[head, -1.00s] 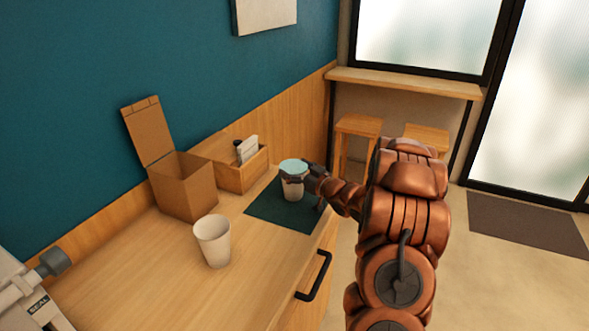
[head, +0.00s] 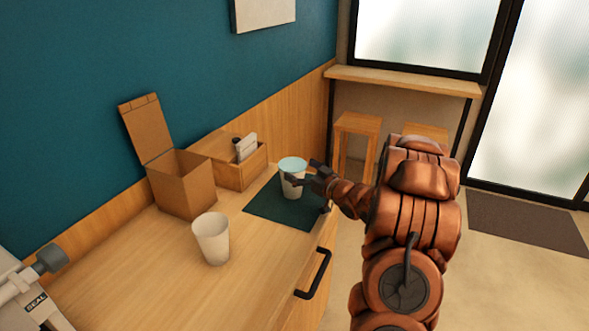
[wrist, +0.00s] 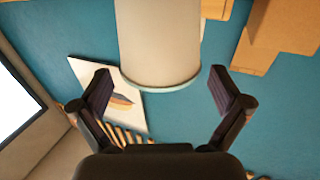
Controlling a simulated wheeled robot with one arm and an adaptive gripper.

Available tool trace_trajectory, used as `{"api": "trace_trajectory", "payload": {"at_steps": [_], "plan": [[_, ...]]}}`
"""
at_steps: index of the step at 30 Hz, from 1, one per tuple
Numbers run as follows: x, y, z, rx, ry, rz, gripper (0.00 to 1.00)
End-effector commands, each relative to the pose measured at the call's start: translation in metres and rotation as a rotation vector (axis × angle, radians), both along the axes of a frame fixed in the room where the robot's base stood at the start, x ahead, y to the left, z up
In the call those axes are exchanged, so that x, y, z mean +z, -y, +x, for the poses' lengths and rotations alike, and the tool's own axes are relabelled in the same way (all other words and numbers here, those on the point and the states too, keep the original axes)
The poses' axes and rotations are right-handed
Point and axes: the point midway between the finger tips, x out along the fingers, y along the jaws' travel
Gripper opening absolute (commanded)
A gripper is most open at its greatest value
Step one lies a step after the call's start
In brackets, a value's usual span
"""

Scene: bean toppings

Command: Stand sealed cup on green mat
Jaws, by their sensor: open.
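The sealed cup (head: 292,180), white with a light blue lid, stands upright on the dark green mat (head: 262,208) near the counter's right end. My gripper (head: 304,180) is open at the cup's right side, with a finger near the cup; whether it touches cannot be told. In the wrist view the cup (wrist: 157,40) stands ahead of the spread fingers of my gripper (wrist: 163,85), centred between them and apart from both. The mat does not show in the wrist view.
An open white cup (head: 211,240) stands on the counter (head: 150,270) at the front. A cardboard box (head: 183,185) with its lid up and a wooden caddy (head: 240,170) stand behind, along the wall. A sealing machine (head: 30,295) is at the lower left.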

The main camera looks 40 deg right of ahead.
Motion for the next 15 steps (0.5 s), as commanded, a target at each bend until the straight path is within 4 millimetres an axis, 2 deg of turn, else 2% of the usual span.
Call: {"api": "trace_trajectory", "payload": {"at_steps": [6, 15], "plan": [[-0.004, 0.006, -0.035, -0.004, -0.005, 0.002, 1.00], [-0.003, 0.012, -0.074, -0.003, -0.004, 0.001, 1.00]]}}
